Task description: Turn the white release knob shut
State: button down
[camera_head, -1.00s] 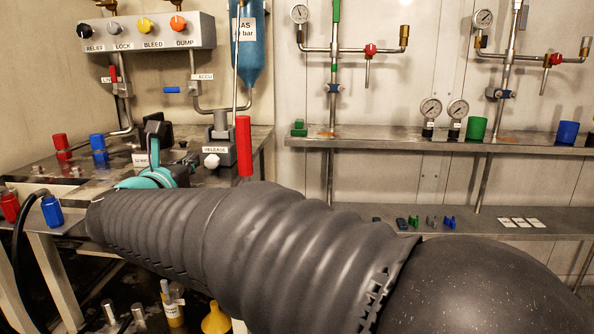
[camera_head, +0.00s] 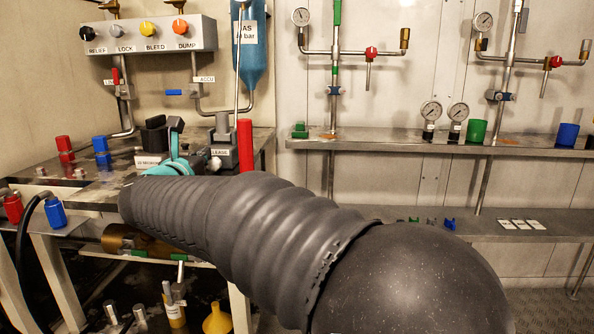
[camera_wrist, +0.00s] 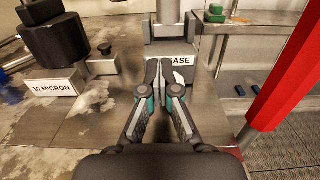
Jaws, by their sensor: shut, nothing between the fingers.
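The white release knob (camera_head: 215,163) is on the front of the grey release block (camera_head: 222,140), under a RELEASE label that is partly covered. In the wrist view only a small white piece of the knob (camera_wrist: 179,77) shows beside the right fingertip; the rest is hidden behind the fingers. My gripper (camera_wrist: 160,72) is shut, with its dark fingertips together right in front of the block (camera_wrist: 183,48). Nothing shows between them. I cannot tell whether the fingertips touch the knob. In the head view my own arm hides much of the gripper.
A red upright bar (camera_head: 245,145) stands close to the right of the block. A dark filter housing labelled 10 MICRON (camera_wrist: 60,45) stands to the left. Red and blue fittings (camera_head: 101,150) are farther left on the bench. A shelf with gauges (camera_head: 380,143) runs along the right.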

jog(key=shift+w+d, duration=0.35)
jog(key=shift+w, duration=0.05)
jog(key=shift+s+a+f+b, duration=0.15)
jog(key=shift+s+a+b, duration=0.15)
jog(key=shift+b, duration=0.1)
jog(key=shift+s+d+b, duration=0.1)
jog(key=shift+d+b, duration=0.85)
jog(key=shift+b, duration=0.95)
jog(key=shift+d, duration=0.3)
jog(key=shift+d+r, duration=0.15)
jog(key=shift+r, duration=0.2)
jog(key=shift+s+a, duration=0.15)
jog(key=shift+s, duration=1.4)
jog(key=shift+s+a, duration=0.1)
jog(key=shift+s, duration=1.4)
